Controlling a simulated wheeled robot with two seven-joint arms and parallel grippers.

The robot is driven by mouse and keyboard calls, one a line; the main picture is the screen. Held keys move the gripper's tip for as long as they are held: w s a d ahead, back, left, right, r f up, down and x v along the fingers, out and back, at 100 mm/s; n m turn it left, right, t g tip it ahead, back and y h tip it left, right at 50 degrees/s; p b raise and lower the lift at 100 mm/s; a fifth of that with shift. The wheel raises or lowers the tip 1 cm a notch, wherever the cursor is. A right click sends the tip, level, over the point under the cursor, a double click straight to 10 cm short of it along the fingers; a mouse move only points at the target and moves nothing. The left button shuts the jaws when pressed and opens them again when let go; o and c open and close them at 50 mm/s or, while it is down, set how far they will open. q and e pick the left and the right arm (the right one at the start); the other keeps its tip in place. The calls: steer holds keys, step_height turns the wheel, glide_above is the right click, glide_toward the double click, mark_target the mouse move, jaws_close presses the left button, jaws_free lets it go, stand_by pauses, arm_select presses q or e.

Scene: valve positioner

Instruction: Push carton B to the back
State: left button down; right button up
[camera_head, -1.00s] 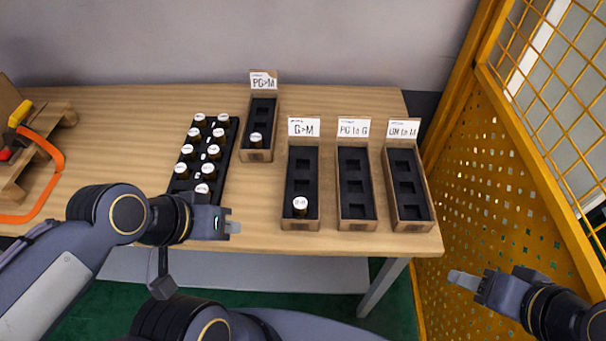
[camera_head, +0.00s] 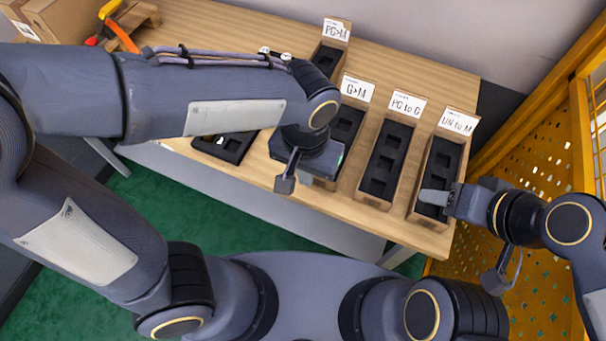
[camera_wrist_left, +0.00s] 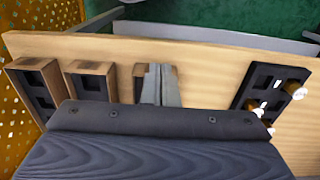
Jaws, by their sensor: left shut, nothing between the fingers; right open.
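No carton in view bears a letter B that I can read. Four-sided cardboard cartons with black inserts stand on the table, labelled G>M (camera_head: 347,122), PG to G (camera_head: 387,160), UN to M (camera_head: 440,160) and PG>M (camera_head: 327,58). PG>M stands further back; the other cartons form a row nearer the front. My left gripper (camera_wrist_left: 158,85) is shut and empty at the near end of the G>M carton; contact cannot be told. In the head view, its wrist hides that carton's near part. My right gripper (camera_head: 437,198) is open, over the UN to M carton's near end.
A black vial rack (camera_head: 228,145) is mostly hidden behind my left arm; white-capped vials (camera_wrist_left: 298,92) show in the left wrist view. A yellow perforated guard (camera_head: 540,150) stands at the right. Bare wooden table (camera_head: 425,65) lies behind the front row.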

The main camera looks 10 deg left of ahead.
mark_target(345, 119)
arm_select(q)
steer(key=w+f, duration=0.1)
steer(key=f, duration=0.5)
steer(key=w+d+f, duration=0.1)
steer(key=f, duration=0.3)
steer(key=shift+w, duration=0.35)
steer(key=shift+w+d+f, duration=0.1)
steer(key=shift+w+d, duration=0.1)
steer(key=shift+w, duration=0.3)
steer(key=w+d, duration=0.2)
steer(key=w, duration=0.4)
steer(key=w+d, duration=0.2)
steer(key=w, duration=0.4)
steer(key=w+d, duration=0.2)
steer(key=w, duration=0.4)
steer(key=shift+w, duration=0.65)
steer(key=shift+s, duration=0.1)
